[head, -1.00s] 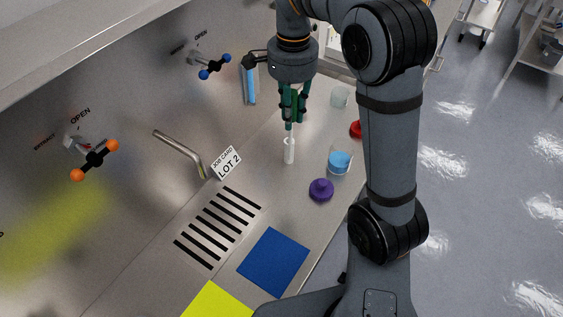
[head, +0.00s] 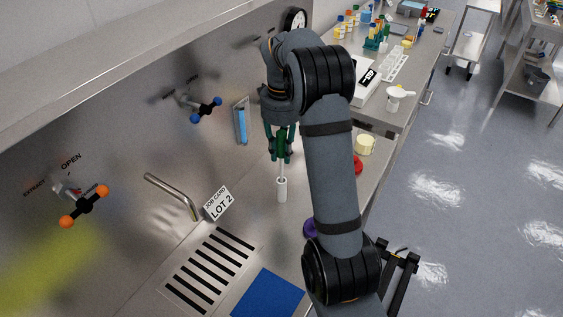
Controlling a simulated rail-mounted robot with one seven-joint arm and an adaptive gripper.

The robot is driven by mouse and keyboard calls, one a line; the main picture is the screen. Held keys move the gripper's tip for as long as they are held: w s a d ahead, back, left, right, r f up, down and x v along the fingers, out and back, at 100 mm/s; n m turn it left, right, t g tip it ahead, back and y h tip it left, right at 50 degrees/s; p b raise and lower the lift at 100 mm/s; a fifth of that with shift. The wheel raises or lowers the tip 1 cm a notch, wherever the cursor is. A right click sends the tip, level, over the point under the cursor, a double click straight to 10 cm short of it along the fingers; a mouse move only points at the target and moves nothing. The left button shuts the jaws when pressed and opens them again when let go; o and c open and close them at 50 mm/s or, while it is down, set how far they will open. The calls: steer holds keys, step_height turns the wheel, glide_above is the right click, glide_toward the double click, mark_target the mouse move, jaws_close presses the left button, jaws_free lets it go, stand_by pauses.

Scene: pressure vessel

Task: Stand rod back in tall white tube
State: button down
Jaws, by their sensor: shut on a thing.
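The tall white tube (head: 282,190) stands upright on the steel worktop. My gripper (head: 281,157) is above it with its green fingers pointing down, shut on a thin pale rod (head: 282,170). The rod hangs roughly upright below the fingers, and its lower part meets the tube's mouth in the head view. I cannot tell how far it reaches inside the tube. The rod's upper part is hidden by the fingers.
A purple object (head: 309,228), a red object (head: 358,165) and a pale yellow cup (head: 365,145) are beside my arm, which partly hides the first two. A bent metal pipe (head: 172,194), a LOT 2 card (head: 217,203) and a slotted grate (head: 212,270) lie left of the tube.

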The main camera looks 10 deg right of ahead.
mark_target(282, 160)
step_height(282, 160, down, 3)
steer(key=shift+f, duration=0.2)
steer(key=shift+s, duration=0.1)
steer(key=shift+f, duration=0.2)
steer(key=c, duration=1.7)
jaws_free()
steer(key=shift+r, duration=0.1)
steer(key=shift+o, duration=0.7)
step_height(282, 160, up, 12)
steer(key=shift+r+p, duration=0.2)
steer(key=shift+p, duration=0.4)
